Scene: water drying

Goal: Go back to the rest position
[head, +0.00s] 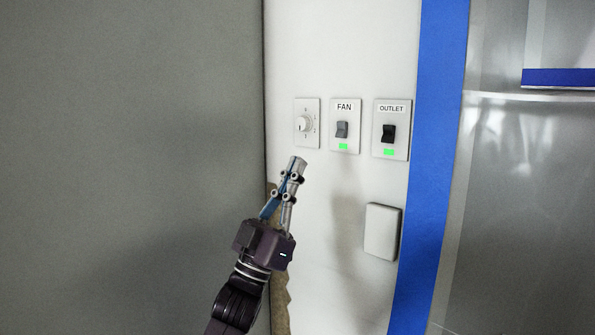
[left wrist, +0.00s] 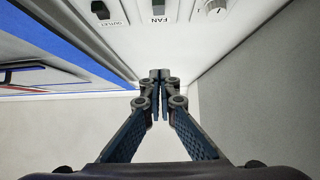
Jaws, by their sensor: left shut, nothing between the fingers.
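My left gripper (head: 298,165) is shut and empty, in front of the white wall panel, just below a dial and switches. Its closed fingertips also show in the left wrist view (left wrist: 160,75). The FAN switch (head: 342,130) is a grey rocker with a green light under it. The OUTLET switch (head: 389,133) is a black rocker, also with a green light. The round dial (head: 304,124) sits left of them. In the head view the fingertips appear apart from the switches. My right gripper is in neither view.
A blank white cover plate (head: 382,231) is on the panel at lower right. A blue vertical strip (head: 436,150) borders the panel, with a shiny grey surface (head: 510,190) beyond it. A large grey wall (head: 130,150) fills the left side.

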